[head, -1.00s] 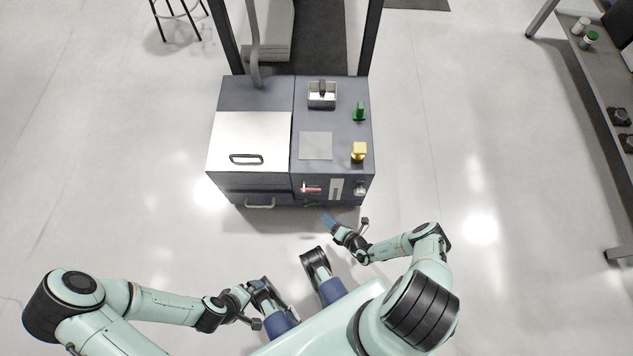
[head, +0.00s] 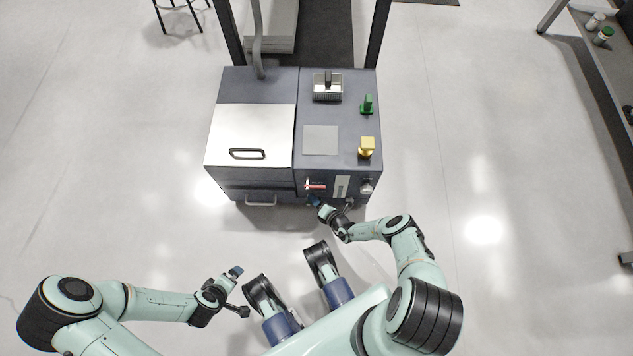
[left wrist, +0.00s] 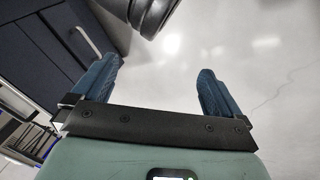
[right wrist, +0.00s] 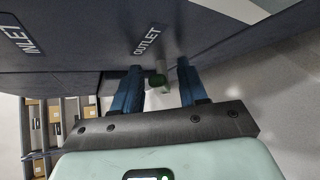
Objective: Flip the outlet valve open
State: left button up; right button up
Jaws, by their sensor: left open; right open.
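The outlet valve (right wrist: 157,80) has a small green end and a pale stem. In the right wrist view it sits under the OUTLET label (right wrist: 147,40) on the dark machine front. My right gripper (right wrist: 156,68) is open, with one blue finger on each side of the valve; I cannot tell whether either finger touches it. In the head view the right gripper (head: 316,203) is at the lower front of the machine (head: 285,180) and hides the valve. My left gripper (head: 236,271) is open and empty above the floor; its fingers also show in the left wrist view (left wrist: 160,70).
A red part (head: 315,186) sits on the machine front just above the right gripper. A yellow knob (head: 366,147) and a green knob (head: 367,104) stand on top. An INLET label (right wrist: 20,36) is beside OUTLET. Open floor (head: 500,200) lies to the right.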

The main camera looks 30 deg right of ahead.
grip_shut()
jog(key=n+g+h+p, duration=0.1)
jog(key=p, duration=0.1)
jog(key=a+r+n+g+h+p, duration=0.1)
jog(key=p, duration=0.1)
jog(key=shift+w+r+p, duration=0.15)
jog(key=shift+w+p, duration=0.2)
jog(key=shift+w, duration=0.05)
pick_arm(q)
jog(key=s+d+r+g+h, duration=0.1)
jog(key=s+d+r+g, duration=0.1)
jog(key=s+d+r, duration=0.2)
jog(key=shift+s+r+m+g+p, duration=0.35)
jog(key=shift+s+r, duration=0.8)
jog(key=shift+s, duration=1.1)
pick_arm(e)
jog(key=shift+a+n+g+h, duration=0.25)
jog(key=shift+n+g+h, duration=0.15)
jog(key=shift+h, duration=0.2)
pick_arm(q)
jog(key=shift+d, duration=0.1)
pick_arm(e)
grip_release()
